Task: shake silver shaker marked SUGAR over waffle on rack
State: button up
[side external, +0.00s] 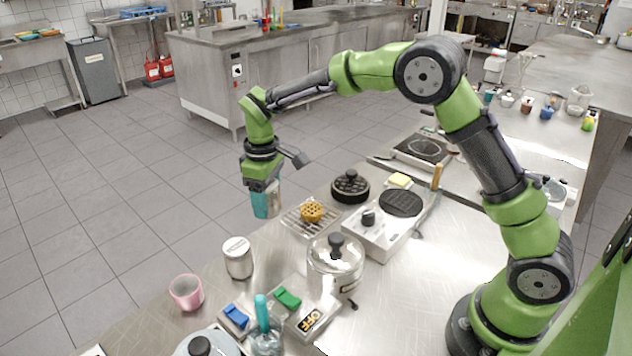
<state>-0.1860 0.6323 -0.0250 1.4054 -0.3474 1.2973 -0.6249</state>
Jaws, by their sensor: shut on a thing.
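The golden waffle (312,211) lies on the wire rack (293,223) near the counter's far edge. My gripper (263,186) is left of the waffle and higher, pointing down. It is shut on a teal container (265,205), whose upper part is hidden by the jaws. I can read no marking on it. A silver canister (238,260) with a pale top stands upright on the counter, nearer the camera. Its marking is also unreadable, so I cannot tell which one is marked SUGAR.
A pink cup (186,292) and a teal-handled item (262,316) are nearer the camera. Floor lies beyond the counter edge.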

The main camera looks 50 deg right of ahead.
jog(key=r, duration=0.1)
send_over(316, 206)
jog(key=shift+w+f, duration=0.15)
jog(key=shift+f, duration=1.3)
jog(key=shift+a, duration=1.15)
jog(key=shift+d, duration=1.2)
